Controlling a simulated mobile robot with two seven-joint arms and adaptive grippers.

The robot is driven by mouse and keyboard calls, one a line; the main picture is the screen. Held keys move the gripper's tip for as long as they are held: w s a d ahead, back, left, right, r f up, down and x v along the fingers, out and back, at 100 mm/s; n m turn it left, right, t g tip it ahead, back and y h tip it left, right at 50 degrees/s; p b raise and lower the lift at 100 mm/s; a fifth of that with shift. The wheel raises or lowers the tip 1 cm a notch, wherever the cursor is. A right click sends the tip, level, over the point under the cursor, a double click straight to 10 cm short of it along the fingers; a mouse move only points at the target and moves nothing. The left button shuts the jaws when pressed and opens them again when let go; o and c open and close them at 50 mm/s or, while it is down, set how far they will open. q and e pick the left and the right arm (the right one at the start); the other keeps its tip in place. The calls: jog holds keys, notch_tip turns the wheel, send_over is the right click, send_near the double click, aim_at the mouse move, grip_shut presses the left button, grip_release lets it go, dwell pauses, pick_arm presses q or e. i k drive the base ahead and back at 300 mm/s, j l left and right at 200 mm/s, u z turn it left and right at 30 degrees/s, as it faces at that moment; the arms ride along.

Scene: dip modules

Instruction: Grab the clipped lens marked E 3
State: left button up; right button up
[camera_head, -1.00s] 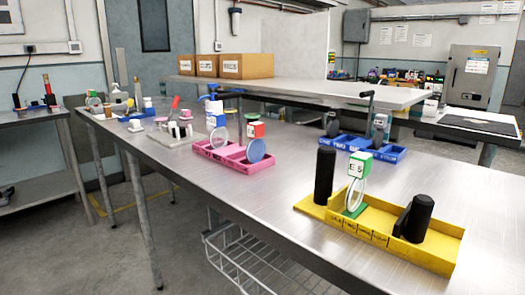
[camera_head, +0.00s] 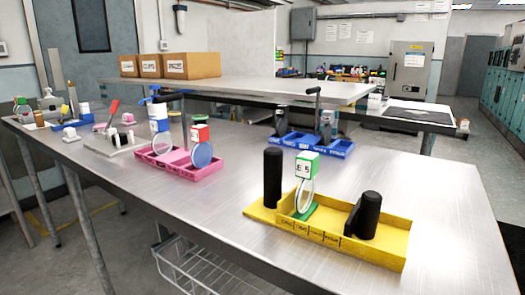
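A lens in a green and white clip (camera_head: 307,168) stands upright in the yellow tray (camera_head: 398,268) at the front right. Its label looks like E 5. A round lens in a red clip (camera_head: 200,134) stands in the pink tray (camera_head: 193,174) at mid-table, and its label is too small to read. A clear round lens (camera_head: 162,143) stands in the left part of the pink tray. I cannot make out any label reading E 3. Neither of my grippers is in view.
Black cylinders (camera_head: 272,177) and (camera_head: 369,214) stand in the yellow tray. A blue tray (camera_head: 336,150) with dark parts stands behind. Cardboard boxes (camera_head: 193,65) sit on a farther table. The metal table (camera_head: 440,215) is bare at right.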

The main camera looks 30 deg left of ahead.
aim_at(201, 155)
jog(key=j+z, duration=0.45)
jog(key=k+j+z, duration=0.1)
jog(key=j+z, duration=0.35)
jog(key=j, duration=0.15)
jog(key=k+j+z, duration=0.1)
jog(key=j, duration=0.3)
jog(key=k+j+z, duration=0.1)
jog(key=j, duration=0.25)
jog(key=k+j+z, duration=0.1)
jog(key=j, duration=0.25)
